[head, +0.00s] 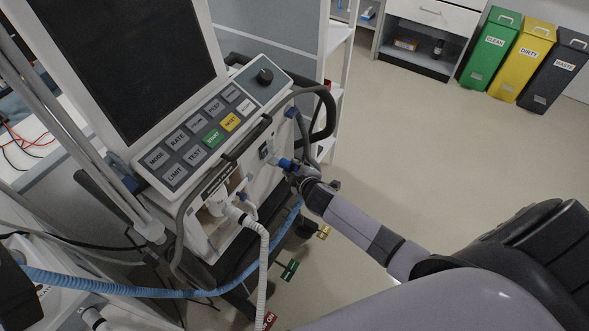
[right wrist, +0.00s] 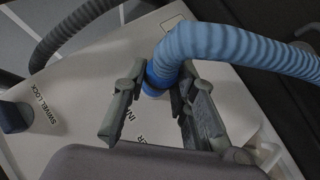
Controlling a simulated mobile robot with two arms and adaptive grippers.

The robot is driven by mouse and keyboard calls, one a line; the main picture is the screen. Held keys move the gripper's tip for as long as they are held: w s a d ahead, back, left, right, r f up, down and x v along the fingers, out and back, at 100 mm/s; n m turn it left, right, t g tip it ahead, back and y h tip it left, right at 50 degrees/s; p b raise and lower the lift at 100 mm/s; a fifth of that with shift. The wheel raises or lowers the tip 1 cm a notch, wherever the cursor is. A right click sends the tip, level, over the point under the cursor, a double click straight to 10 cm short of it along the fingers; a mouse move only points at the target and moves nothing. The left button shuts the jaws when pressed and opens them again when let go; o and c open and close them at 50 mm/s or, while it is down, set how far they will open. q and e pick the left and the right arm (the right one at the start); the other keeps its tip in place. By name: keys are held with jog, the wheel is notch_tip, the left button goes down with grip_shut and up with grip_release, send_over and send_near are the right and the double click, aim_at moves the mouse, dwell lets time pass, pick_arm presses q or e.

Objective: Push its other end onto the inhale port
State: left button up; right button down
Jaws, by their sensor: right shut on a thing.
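The ventilator (head: 215,125) stands left of centre with its button panel facing up. A light-blue corrugated hose (head: 150,289) runs from the left edge, under the front of the ventilator and up to my right gripper (head: 296,170). In the right wrist view, the gripper (right wrist: 158,103) is shut on the hose's darker blue end cuff (right wrist: 157,80). The cuff is at the ventilator's white side face, beside partly covered lettering starting "IN". The inhale port is hidden behind the cuff and fingers. I cannot tell whether the cuff is seated. My left gripper is not identifiable.
A white corrugated hose (head: 263,262) hangs from the ventilator's front. A blue knob (right wrist: 14,117) sits by the "SWIVEL LOCK" lettering. A dark curved handle (head: 328,112) is close behind my right gripper. Bins (head: 489,50) stand at the back right; the floor between is clear.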

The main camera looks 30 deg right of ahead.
jog(key=shift+w+a+r, duration=0.1)
jog(key=shift+w+r, duration=0.05)
jog(key=c, duration=1.7)
grip_release()
jog(key=shift+o, duration=1.4)
jog(key=shift+w+a, duration=0.1)
jog(key=shift+o, duration=1)
jog(key=d+v, duration=0.1)
jog(key=v, duration=1.1)
jog(key=shift+a, duration=0.45)
